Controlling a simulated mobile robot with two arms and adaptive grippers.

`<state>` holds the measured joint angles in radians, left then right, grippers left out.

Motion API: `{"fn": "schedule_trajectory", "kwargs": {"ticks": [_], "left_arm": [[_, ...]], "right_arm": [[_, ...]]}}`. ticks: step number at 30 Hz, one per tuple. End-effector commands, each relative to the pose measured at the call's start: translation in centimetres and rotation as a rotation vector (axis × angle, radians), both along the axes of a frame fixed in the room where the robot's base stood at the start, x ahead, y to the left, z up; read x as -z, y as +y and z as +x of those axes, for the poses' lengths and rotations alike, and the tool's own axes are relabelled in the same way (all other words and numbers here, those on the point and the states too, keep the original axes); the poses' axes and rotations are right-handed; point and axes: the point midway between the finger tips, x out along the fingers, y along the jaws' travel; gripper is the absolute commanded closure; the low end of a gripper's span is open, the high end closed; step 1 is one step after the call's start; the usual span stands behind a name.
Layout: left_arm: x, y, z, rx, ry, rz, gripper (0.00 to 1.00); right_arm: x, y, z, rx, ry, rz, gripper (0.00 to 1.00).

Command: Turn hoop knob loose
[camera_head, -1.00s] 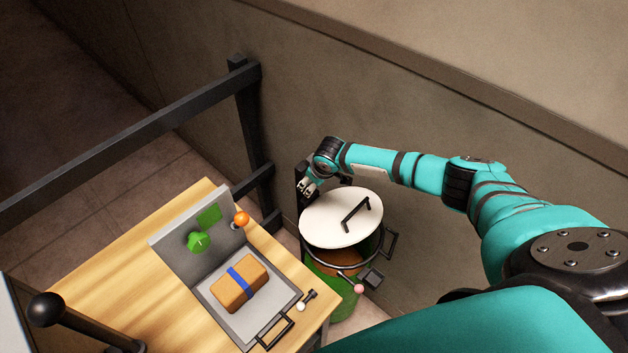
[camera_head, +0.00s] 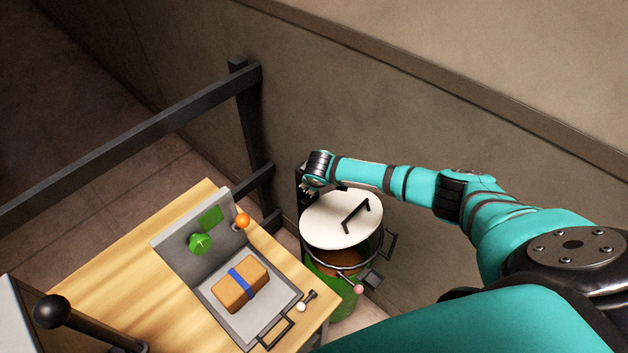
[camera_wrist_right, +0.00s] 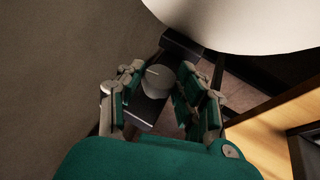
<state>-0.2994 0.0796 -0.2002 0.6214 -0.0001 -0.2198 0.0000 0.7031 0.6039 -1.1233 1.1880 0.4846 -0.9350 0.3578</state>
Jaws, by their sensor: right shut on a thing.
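The hoop knob (camera_wrist_right: 158,80) is a grey round cap with a pale line across it, seen in the right wrist view between my fingers. My right gripper (camera_wrist_right: 155,90) is shut on it, one finger at each side. In the head view my right gripper (camera_head: 306,190) reaches down at the far left rim of the white lid (camera_head: 335,222), beside a dark upright (camera_head: 299,178); the wrist hides the knob there. The dark hoop (camera_head: 325,267) runs around the green drum (camera_head: 342,305) below the raised, tilted lid. My left gripper is not in view.
A wooden table (camera_head: 120,260) stands left of the drum. It bears a grey tray (camera_head: 215,290) with an orange-brown block (camera_head: 240,284) banded in blue. A dark railing (camera_head: 130,140) is behind; the wall (camera_head: 420,110) rises close behind my right arm.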

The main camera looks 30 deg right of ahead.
Motion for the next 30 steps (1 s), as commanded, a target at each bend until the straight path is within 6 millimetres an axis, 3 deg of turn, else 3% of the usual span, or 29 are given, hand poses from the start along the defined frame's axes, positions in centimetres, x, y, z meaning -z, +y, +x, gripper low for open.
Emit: {"fn": "schedule_trajectory", "kwargs": {"ticks": [6,14,30], "left_arm": [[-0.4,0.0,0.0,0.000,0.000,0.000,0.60],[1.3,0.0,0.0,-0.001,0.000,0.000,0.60],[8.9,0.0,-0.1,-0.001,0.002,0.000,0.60]], "right_arm": [[0.3,0.5,-0.3,-0.001,-0.059,-0.179,0.97],[0.9,0.6,-0.3,0.001,-0.141,-0.414,0.97],[1.9,0.8,-0.3,0.000,-0.311,-0.900,0.97]]}}
